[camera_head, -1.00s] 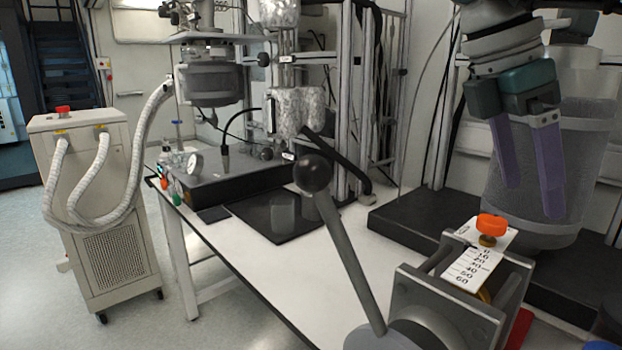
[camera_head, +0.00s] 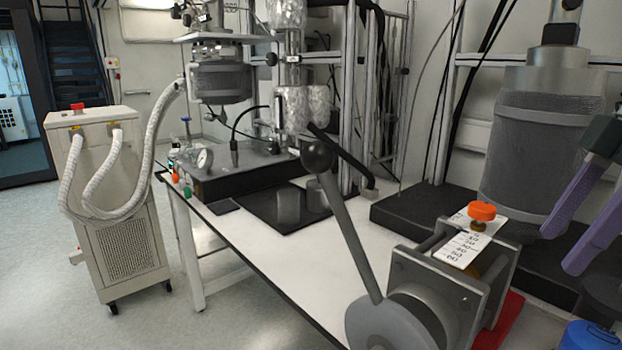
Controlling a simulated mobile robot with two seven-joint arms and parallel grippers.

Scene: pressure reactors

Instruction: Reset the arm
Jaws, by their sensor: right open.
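My right gripper (camera_head: 558,248) is at the right edge of the head view, partly cut off. Its two purple fingers are spread apart, with nothing visible between them. It is in front of the grey cylindrical reactor vessel (camera_head: 533,150) and to the right of the lever device (camera_head: 455,275). The device has a long grey lever (camera_head: 347,235) with a black ball knob, a numbered scale plate (camera_head: 465,240) and an orange knob (camera_head: 481,211). The lever leans up and left, apart from the gripper. My left gripper is out of view.
A white table (camera_head: 260,258) carries a black base (camera_head: 235,173) with a reactor above it and a metal frame. A beige unit on wheels (camera_head: 115,235) with white hoses stands on the floor at left. A blue object (camera_head: 588,336) is at the lower right corner.

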